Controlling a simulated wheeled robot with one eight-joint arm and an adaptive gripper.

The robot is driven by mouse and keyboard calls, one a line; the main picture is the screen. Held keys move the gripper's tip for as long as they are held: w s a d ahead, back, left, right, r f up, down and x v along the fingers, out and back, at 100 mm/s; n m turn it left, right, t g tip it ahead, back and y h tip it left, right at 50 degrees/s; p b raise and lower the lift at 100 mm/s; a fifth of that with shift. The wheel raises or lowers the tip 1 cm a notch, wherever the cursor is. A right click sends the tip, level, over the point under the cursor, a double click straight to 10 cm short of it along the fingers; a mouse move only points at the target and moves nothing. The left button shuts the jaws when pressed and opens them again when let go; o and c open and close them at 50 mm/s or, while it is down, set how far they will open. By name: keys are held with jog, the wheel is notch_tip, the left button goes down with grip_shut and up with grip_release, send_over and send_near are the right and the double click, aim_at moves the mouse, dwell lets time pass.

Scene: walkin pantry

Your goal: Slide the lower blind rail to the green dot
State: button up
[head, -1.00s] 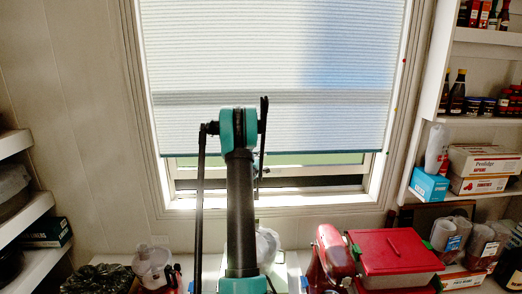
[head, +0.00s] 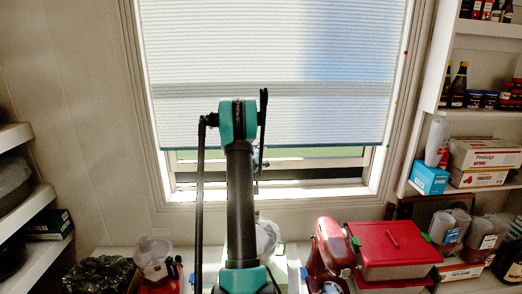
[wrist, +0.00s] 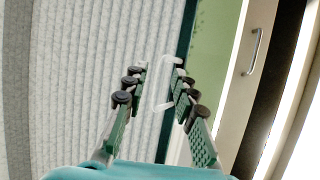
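The pale pleated blind (head: 280,60) covers most of the window in the head view. Its lower rail (head: 320,146) is a thin dark teal strip, with a gap of window below it. In the wrist view the rail (wrist: 185,60) runs up and down the picture, beside the blind cloth (wrist: 80,80). A whitish, clear pull handle (wrist: 160,85) lies between the fingertips of my gripper (wrist: 160,66). The fingers are apart, with space visible around the handle; contact is not clear. A small red dot (head: 406,52) is on the right window frame. I cannot make out the green dot clearly.
A counter below the window holds a red-lidded box (head: 392,246), a red mixer (head: 333,255) and a white-topped appliance (head: 153,256). Shelves with bottles and boxes (head: 485,155) stand at right. More shelves (head: 30,215) are at left. The window sill (head: 310,192) shows below the rail.

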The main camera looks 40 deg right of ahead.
jog(key=v, duration=1.1)
jog(key=shift+a, duration=0.15)
jog(key=shift+s+a, duration=0.1)
jog(key=s+a+f+m+g+y, duration=0.2)
jog(key=s+a+y, duration=0.3)
jog(key=s+a, duration=0.5)
jog(key=s+a+f+m+g+y, duration=0.2)
jog(key=s+a, duration=0.9)
jog(key=a, duration=0.6)
jog(key=s+a+f+m+g+y, duration=0.2)
jog(key=s+a+f+y, duration=0.4)
jog(key=s+a, duration=0.5)
jog(key=a+g+y, duration=0.1)
jog(key=a+y, duration=0.1)
jog(key=a, duration=0.1)
jog(key=shift+s+y, duration=0.2)
jog(key=shift+y, duration=0.2)
